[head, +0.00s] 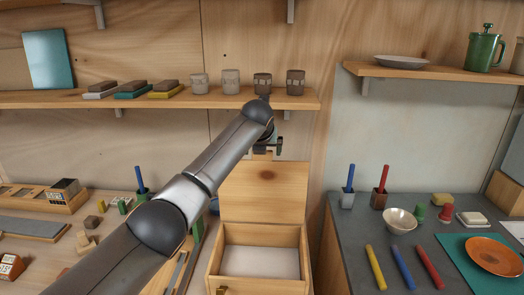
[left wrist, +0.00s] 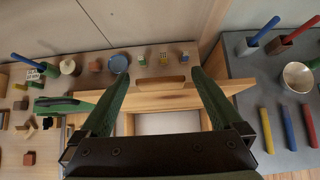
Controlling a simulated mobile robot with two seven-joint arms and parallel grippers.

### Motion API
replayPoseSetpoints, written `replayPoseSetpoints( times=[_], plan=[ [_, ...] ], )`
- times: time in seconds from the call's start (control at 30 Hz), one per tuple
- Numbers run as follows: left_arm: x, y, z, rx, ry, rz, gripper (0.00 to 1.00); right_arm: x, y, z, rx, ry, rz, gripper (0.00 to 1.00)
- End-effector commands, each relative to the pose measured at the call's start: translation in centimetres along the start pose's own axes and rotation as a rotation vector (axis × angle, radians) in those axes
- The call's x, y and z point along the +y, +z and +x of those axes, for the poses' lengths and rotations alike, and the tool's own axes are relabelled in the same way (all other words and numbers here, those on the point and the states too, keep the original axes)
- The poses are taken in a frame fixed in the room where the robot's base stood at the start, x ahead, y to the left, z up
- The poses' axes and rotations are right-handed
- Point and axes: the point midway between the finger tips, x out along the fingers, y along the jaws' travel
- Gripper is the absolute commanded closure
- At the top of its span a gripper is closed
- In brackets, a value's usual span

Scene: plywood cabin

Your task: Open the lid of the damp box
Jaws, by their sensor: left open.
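The damp box (head: 215,283) is a light wooden box with a pale floor inside. Its lid (head: 264,190) stands raised, roughly upright, at the back of the box. My left gripper (head: 266,148) is at the lid's top edge, partly hidden by its own arm. In the left wrist view, the open fingers of the left gripper (left wrist: 161,76) are spread wide, with the lid's edge (left wrist: 165,100) between and below them. Nothing is held between them. I cannot tell whether a finger touches the lid. The pale box floor (left wrist: 165,123) shows below. My right gripper is out of view.
A shelf (head: 225,100) with cups and stacked blocks runs above the box. A grey counter (head: 345,240) on the right holds a bowl (head: 400,220), colored sticks and an orange plate (head: 494,255). Small blocks and tools lie on the left bench.

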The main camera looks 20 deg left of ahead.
Motion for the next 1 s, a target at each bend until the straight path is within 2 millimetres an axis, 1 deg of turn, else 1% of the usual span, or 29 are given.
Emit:
replayPoseSetpoints(
  times=[0.27,0.37,0.47,0.67,0.7,0.9,1.0],
  plan=[
    [0.0,-0.2,-0.1,0.004,0.0,0.0,0.0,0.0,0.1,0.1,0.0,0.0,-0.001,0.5],
    [0.0,-0.2,-0.7,0.003,0.0,0.0,0.0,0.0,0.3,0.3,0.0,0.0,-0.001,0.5],
    [0.0,-0.2,-1.7,0.002,0.0,0.001,0.0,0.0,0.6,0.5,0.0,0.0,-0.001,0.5],
    [0.0,-0.2,-5.1,0.0,-0.001,0.001,0.0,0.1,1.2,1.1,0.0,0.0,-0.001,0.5],
    [0.0,-0.2,-6.0,-0.002,-0.001,0.001,0.0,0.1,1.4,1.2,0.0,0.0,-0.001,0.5],
    [0.0,-0.1,-9.9,-0.001,0.0,0.001,0.0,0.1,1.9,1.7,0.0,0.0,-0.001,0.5],
    [0.0,-0.1,-11.2,0.0,0.0,0.001,0.0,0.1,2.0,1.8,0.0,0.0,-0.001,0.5]
  ],
)
